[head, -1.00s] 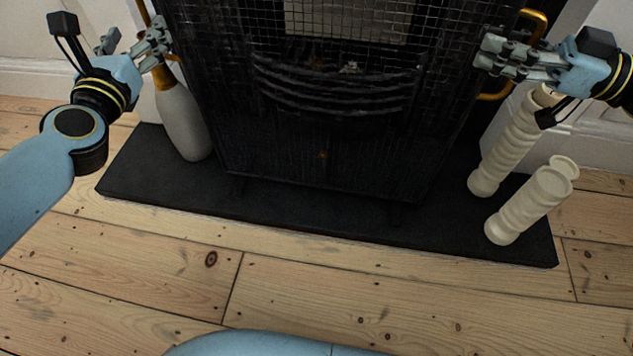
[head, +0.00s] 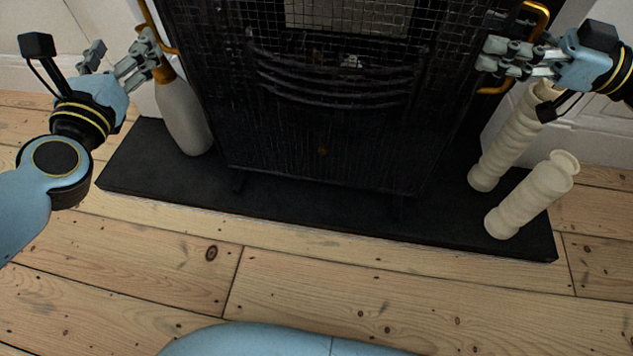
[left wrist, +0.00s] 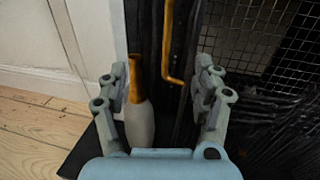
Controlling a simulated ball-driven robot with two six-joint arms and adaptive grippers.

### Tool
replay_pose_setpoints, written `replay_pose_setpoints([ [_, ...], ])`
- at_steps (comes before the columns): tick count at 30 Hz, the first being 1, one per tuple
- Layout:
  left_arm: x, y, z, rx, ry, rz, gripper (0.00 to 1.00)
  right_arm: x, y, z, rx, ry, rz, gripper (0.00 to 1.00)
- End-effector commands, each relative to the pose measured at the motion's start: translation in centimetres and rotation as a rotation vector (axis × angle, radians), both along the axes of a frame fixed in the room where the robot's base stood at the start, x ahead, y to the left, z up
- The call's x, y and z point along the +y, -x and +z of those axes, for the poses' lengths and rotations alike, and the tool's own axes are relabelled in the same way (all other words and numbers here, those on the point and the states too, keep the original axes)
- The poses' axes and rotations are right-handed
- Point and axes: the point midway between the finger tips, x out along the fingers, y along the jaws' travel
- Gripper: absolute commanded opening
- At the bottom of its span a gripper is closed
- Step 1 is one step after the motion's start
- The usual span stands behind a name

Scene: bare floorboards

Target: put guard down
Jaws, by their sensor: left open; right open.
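The guard (head: 322,165) is a dark wire-mesh screen standing upright in front of the fireplace, its feet apparently on the black hearth. Its left brass handle (left wrist: 168,45) shows in the left wrist view between and beyond the fingers of my open left gripper (left wrist: 162,88). In the head view my left gripper (head: 122,55) is just left of that handle, with nothing held. My right gripper (head: 490,54) is open in front of the right brass handle (head: 492,91), partly covering it. Whether its fingers touch the handle is unclear.
The black hearth (head: 300,215) lies on floorboards. A grey bottle-shaped vase (head: 184,118) stands at its left, beside the guard. Two cream ribbed vases (head: 510,140) (head: 532,197) stand at its right, below my right gripper. The front floor is mostly clear.

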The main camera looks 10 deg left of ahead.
Motion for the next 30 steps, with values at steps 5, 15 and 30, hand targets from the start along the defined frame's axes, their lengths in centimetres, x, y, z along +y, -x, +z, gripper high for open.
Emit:
replay_pose_setpoints([
  [5, 0.0, 0.0, 0.0, 0.000, 0.000, 0.000, 0.67, 0.0, 0.0, 0.0, 0.000, 0.000, 0.000, 0.72],
  [15, 0.0, 0.0, 0.0, 0.000, 0.000, 0.000, 0.67, -3.5, 0.6, -0.2, 0.003, 0.005, -0.001, 0.72],
  [30, 0.0, 0.0, 0.0, 0.000, 0.000, 0.000, 0.67, -11.6, 2.2, -0.1, 0.001, 0.000, -0.001, 0.72],
])
